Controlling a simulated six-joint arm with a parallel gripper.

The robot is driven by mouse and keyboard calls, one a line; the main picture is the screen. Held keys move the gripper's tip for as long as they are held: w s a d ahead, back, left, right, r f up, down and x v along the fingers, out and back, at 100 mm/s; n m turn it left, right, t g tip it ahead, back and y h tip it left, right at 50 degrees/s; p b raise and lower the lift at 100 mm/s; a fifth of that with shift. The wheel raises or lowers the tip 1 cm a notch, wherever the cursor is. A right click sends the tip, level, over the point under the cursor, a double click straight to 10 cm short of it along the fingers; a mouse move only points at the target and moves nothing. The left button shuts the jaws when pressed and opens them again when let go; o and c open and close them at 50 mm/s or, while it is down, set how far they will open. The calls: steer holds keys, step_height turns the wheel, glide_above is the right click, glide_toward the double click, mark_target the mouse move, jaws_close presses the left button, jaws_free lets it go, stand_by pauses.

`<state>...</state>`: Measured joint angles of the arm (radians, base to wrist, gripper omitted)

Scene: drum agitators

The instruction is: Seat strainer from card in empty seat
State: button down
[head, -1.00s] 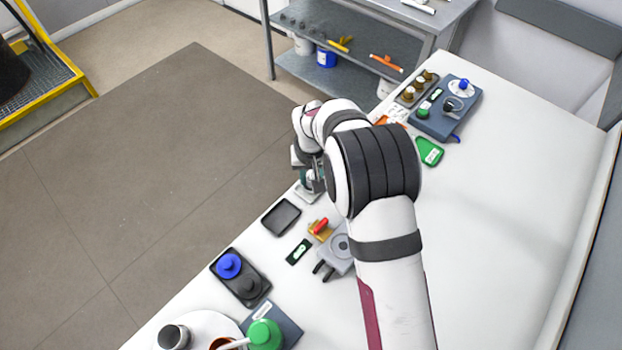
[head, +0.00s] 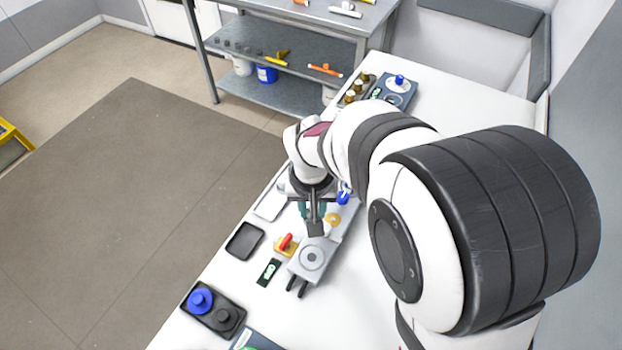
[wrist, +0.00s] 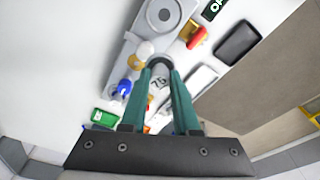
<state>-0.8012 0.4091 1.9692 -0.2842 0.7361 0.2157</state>
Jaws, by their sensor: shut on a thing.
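My gripper (head: 314,215) points down just beyond the grey fixture. In the wrist view its two teal fingers (wrist: 160,72) are shut on a small greyish piece with a dark curved rim (wrist: 160,62), likely the strainer; the fingers hide much of it. The grey fixture has a round ringed seat (head: 312,257), also in the wrist view (wrist: 163,13), with a darker centre. A pale flat card (head: 270,205) lies left of my gripper and looks bare; it also shows in the wrist view (wrist: 201,80). I cannot tell the height of the held piece.
A yellow ring (head: 333,219) and a blue-topped part (wrist: 124,87) are close to my gripper. A tray with blue and black knobs (head: 213,308) stands nearer.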

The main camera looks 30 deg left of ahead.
steer(key=shift+s+d+f+m, duration=0.4)
steer(key=shift+s+f, duration=0.35)
steer(key=shift+f, duration=0.35)
steer(key=shift+s+d+f+m, duration=0.4)
steer(key=shift+s+f, duration=0.4)
steer(key=shift+f, duration=0.35)
steer(key=shift+s+d+f+m, duration=0.4)
steer(key=shift+s+f, duration=0.35)
steer(key=shift+f, duration=0.35)
steer(key=shift+f, duration=0.4)
steer(key=c, duration=0.6)
jaws_free()
steer(key=o, duration=0.3)
steer(key=shift+o, duration=0.2)
